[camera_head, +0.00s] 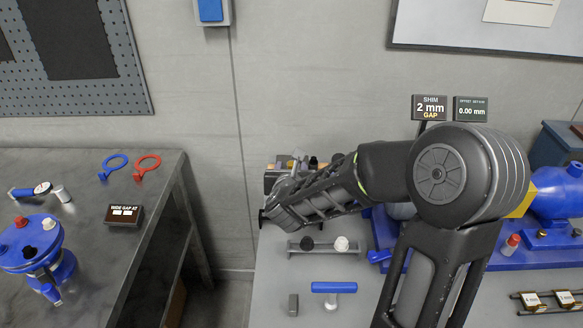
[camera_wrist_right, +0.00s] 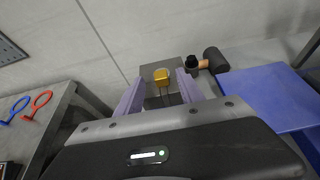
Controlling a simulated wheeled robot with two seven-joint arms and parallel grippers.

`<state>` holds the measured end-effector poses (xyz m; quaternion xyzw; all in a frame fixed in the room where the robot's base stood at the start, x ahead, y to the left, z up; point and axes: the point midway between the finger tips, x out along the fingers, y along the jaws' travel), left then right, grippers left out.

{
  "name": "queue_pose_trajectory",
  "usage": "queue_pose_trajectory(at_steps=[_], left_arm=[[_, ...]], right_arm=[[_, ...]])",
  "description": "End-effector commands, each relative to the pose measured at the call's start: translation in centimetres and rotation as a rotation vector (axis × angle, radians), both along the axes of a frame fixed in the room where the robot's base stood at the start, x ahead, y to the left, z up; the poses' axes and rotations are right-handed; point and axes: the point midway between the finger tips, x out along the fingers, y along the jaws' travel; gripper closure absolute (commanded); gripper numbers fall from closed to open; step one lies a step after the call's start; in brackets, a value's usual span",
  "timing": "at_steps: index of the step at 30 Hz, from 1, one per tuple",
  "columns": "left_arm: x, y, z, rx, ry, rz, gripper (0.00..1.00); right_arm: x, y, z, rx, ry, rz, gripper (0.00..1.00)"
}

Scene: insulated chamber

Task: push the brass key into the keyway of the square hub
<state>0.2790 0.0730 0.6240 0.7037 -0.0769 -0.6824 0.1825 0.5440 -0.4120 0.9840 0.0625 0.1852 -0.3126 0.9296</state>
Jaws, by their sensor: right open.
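My right gripper (camera_wrist_right: 158,92) is open, with its two pale purple fingers apart in the right wrist view. A small gold-coloured piece (camera_wrist_right: 161,77), which looks like the brass key, shows between the fingertips; I cannot tell whether it touches them. It appears in front of a grey block (camera_wrist_right: 152,68). I cannot make out the square hub or its keyway for sure. In the head view my right arm reaches left over the bench, and its fingers are hidden or too small to tell. My left gripper is not in view.
A dark mallet-like tool (camera_wrist_right: 214,61) lies right of the block. A blue-handled tool (camera_head: 333,287) and a small rack (camera_head: 324,250) with a black and a white knob are on the bench. A gap separates it from the left table (camera_head: 84,200).

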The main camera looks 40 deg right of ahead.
Motion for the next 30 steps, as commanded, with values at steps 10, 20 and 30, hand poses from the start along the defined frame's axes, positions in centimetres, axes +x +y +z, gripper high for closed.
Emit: queue_pose_trajectory(at_steps=[10, 20, 30], left_arm=[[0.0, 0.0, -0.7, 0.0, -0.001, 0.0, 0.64], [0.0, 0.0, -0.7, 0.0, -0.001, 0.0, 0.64], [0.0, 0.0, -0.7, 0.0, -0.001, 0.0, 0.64]], right_arm=[[-4.0, 3.0, 2.1, -0.001, -0.003, 0.001, 0.55], [-4.6, 3.4, 2.3, -0.001, 0.001, -0.001, 0.55], [-4.5, 3.4, 2.3, 0.0, 0.0, -0.001, 0.55]])
